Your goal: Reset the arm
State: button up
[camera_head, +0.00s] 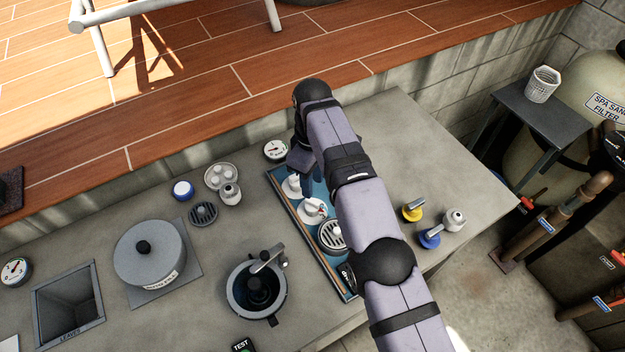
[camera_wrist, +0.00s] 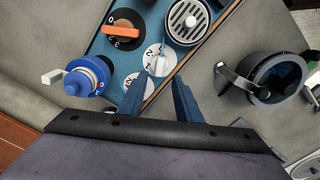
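My arm reaches over the bench from the lower right in the camera_head view. My gripper (camera_head: 308,190) points down over the blue panel (camera_head: 288,212), partly hidden by my arm. In the wrist view, my gripper (camera_wrist: 161,82) has its two fingers apart, with nothing held between them. A white dial (camera_wrist: 158,60) lies just beyond the fingertips, and another white dial (camera_wrist: 128,80) is partly hidden by the left finger. Whether the fingers touch the panel is unclear.
An orange-handled dial (camera_wrist: 125,38), a blue valve (camera_wrist: 88,76) and a round grate (camera_wrist: 187,20) are close by. A dark pot-like fitting (camera_head: 256,290) stands left of the panel. Yellow (camera_head: 412,210) and blue (camera_head: 430,237) knobs lie right of my arm. The bench's upper right (camera_head: 400,125) is clear.

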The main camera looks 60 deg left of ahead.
dwell(0.3)
jog(key=w+d+r+m, duration=0.3)
jog(key=w+d+m, duration=0.1)
jog(key=w+d, duration=0.6)
jog(key=w+d+r+m, duration=0.2)
jog(key=w+d+m, duration=0.2)
jog(key=w+d, duration=0.55)
jog(key=w+d+r+m, duration=0.1)
jog(key=w+d+m, duration=0.2)
jog(key=d, duration=0.5)
jog(key=w+d+m, duration=0.3)
jog(key=d, duration=0.4)
jog(key=s+d+f+m, duration=0.2)
jog(key=s+d+m, duration=0.3)
jog(key=s+d, duration=0.3)
jog(key=s+d+f+m, duration=0.2)
jog(key=s+d+m, duration=0.3)
jog(key=d, duration=1.1)
jog(key=s, duration=0.3)
jog(key=shift+s, duration=0.35)
jog(key=shift+f, duration=0.1)
